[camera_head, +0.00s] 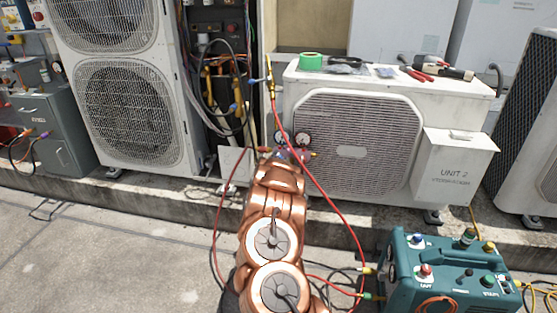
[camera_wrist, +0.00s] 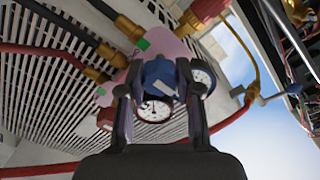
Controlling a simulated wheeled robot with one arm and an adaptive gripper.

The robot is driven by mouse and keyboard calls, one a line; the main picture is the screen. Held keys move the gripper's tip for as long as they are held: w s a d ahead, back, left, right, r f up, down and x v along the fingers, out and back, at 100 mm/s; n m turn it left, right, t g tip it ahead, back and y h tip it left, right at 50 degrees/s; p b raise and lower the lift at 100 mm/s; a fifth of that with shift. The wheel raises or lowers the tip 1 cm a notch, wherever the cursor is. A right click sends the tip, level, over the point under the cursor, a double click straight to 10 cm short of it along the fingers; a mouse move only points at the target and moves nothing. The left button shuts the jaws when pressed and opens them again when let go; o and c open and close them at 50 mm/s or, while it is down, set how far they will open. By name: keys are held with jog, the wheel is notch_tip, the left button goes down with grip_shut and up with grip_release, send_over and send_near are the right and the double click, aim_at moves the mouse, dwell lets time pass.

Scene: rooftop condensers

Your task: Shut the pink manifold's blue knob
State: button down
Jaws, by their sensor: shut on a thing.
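The pink manifold (camera_wrist: 172,47) spans the upper middle of the wrist view, with brass fittings and hoses on it. Its blue knob (camera_wrist: 160,72) faces me between the two fingers of my gripper (camera_wrist: 160,90), which is shut on it. Two round gauges show just behind the fingers, a near one (camera_wrist: 153,110) and one partly hidden by the right finger (camera_wrist: 203,78). In the head view the manifold is small and mostly hidden behind my arm, below the two gauges (camera_head: 302,138) at the white condenser's left front.
A red hose (camera_head: 318,187) hangs from the manifold area past my arm. Unit 2's condenser (camera_head: 450,100) carries green tape (camera_head: 310,62) and tools on top. A teal machine (camera_head: 440,275) stands at lower right. The floor at left (camera_head: 100,250) is mostly clear.

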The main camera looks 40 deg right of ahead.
jog(key=shift+w+a+f, duration=0.1)
jog(key=shift+w+a, duration=0.1)
jog(key=shift+a, duration=0.05)
jog(key=c, duration=1)
grip_release()
jog(key=shift+c, duration=0.2)
jog(key=shift+o, duration=1.3)
jog(key=shift+s+d, duration=0.1)
jog(key=shift+d, duration=0.1)
jog(key=shift+s, duration=0.1)
jog(key=v, duration=1.2)
